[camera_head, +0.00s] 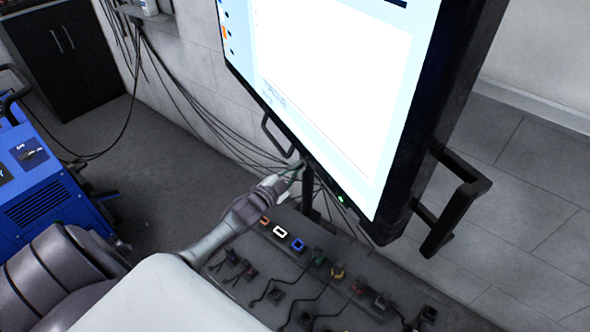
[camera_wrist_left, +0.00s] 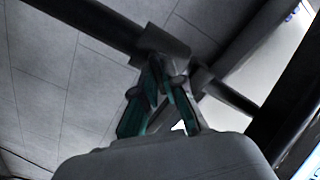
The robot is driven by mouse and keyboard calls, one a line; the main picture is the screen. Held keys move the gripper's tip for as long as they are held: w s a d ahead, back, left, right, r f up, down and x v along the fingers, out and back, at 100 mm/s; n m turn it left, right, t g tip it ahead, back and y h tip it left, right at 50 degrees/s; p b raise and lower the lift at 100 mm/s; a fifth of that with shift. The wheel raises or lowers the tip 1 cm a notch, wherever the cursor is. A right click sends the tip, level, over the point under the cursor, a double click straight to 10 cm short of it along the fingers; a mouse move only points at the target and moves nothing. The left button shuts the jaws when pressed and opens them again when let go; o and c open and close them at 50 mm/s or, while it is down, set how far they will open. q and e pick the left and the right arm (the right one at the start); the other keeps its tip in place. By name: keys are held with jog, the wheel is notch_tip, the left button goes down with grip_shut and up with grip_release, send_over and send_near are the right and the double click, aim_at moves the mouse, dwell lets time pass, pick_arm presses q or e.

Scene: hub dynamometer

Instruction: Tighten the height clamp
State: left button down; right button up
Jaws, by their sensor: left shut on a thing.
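A large screen (camera_head: 345,60) hangs on a dark post (camera_head: 308,190). The height clamp (camera_wrist_left: 160,42) shows in the left wrist view as a dark collar around the post. My left gripper (camera_head: 298,168) reaches up to the post just under the screen's lower edge. In the left wrist view its two green-lined fingers (camera_wrist_left: 166,72) close together at the clamp, shut on a small part there. The fingertips hide most of that part, so I cannot tell how tight the clamp is. My right gripper is not in view.
A dark bench top (camera_head: 330,270) with several small connectors and cables lies below the screen. A black handle (camera_head: 455,200) juts from the screen's right side. A blue machine (camera_head: 45,190) stands at the left. Loose cables hang along the wall.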

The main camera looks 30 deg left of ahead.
pick_arm(q)
jog(key=m+b, duration=0.1)
jog(key=m, duration=0.5)
jog(key=m+b, duration=0.1)
jog(key=m, duration=0.2)
jog(key=shift+w+d+r+b, duration=0.1)
jog(key=shift+w+r+b, duration=0.05)
jog(key=shift+r+b, duration=0.15)
jog(key=shift+m, duration=0.4)
jog(key=c, duration=1.3)
grip_release()
jog(key=shift+f, duration=0.1)
jog(key=shift+o, duration=0.2)
jog(key=shift+d+f, duration=0.1)
jog(key=shift+f, duration=0.05)
jog(key=s+a, duration=0.1)
jog(key=s, duration=1.1)
